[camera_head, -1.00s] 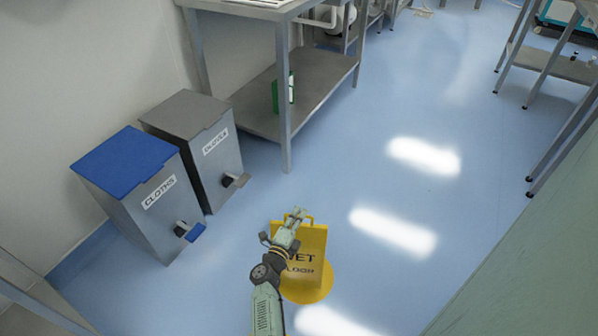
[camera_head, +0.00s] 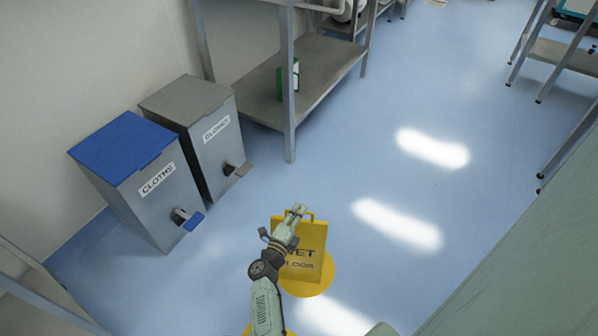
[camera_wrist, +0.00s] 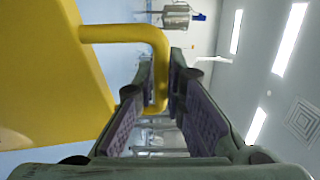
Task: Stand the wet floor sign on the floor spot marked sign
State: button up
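The yellow wet floor sign (camera_head: 311,244) is upright in the head view, its lettering partly covered by my arm. A yellow round floor spot (camera_head: 326,280) shows around its lower part. I cannot tell whether the sign's feet touch the floor, and no marking on the spot is readable. My gripper (camera_head: 297,211) is at the sign's top. In the wrist view, my gripper's fingers (camera_wrist: 161,85) close around one side of the yellow handle (camera_wrist: 128,34). The sign's yellow panel (camera_wrist: 45,75) fills the left of that view.
A blue-lidded cloths bin (camera_head: 160,190) and a grey bin (camera_head: 214,140) stand at the left. A steel table (camera_head: 325,75) is behind them. Another yellow patch (camera_head: 250,331) shows at the bottom edge. Open blue floor (camera_head: 400,185) lies to the right.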

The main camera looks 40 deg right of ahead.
jog(key=o, duration=0.4)
jog(key=shift+c, duration=0.2)
jog(key=shift+r, duration=0.25)
jog(key=p+v, duration=0.4)
jog(key=v, duration=0.8)
jog(key=shift+f, duration=0.1)
